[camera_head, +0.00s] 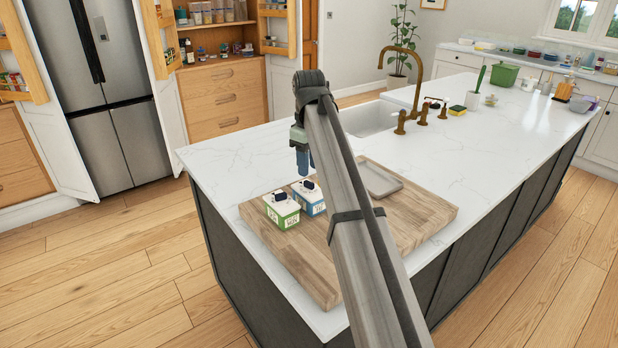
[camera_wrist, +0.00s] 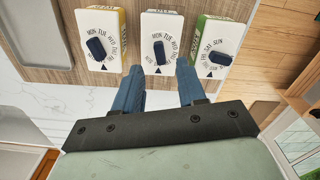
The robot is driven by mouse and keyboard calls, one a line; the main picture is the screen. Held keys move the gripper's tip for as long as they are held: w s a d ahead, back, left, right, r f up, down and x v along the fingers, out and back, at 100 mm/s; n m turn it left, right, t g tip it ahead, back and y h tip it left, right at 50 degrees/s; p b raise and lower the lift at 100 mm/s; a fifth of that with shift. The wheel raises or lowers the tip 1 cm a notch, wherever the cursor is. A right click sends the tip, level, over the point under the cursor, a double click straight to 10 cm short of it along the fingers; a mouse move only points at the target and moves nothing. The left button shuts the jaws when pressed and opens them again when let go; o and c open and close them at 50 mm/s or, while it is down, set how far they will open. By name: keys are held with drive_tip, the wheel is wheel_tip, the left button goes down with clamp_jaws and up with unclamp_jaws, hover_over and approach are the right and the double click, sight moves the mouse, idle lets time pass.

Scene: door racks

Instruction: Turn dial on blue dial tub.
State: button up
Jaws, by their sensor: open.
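The blue dial tub (camera_head: 311,199) stands on a wooden board, with a white lid and a dark dial. In the wrist view it is the middle tub (camera_wrist: 149,27), judged by its place beside the green one; its dial (camera_wrist: 159,52) points roughly upright, and day names ring it. My gripper (camera_head: 303,168) is above the tubs, fingers pointing down. In the wrist view my gripper (camera_wrist: 159,67) is open, with its blue fingers apart near the lower corners of the middle tub. Nothing is between them, and I cannot tell the height gap.
A green dial tub (camera_head: 282,211) stands close beside the blue one; a yellow dial tub (camera_wrist: 100,42) is on the other side, hidden in the head view. The wooden board (camera_head: 300,262) also holds a grey tray (camera_head: 379,178). A sink (camera_head: 368,119) lies behind.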

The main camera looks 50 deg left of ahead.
sight(309, 182)
drive_tip(key=shift+f, duration=2.4)
clamp_jaws()
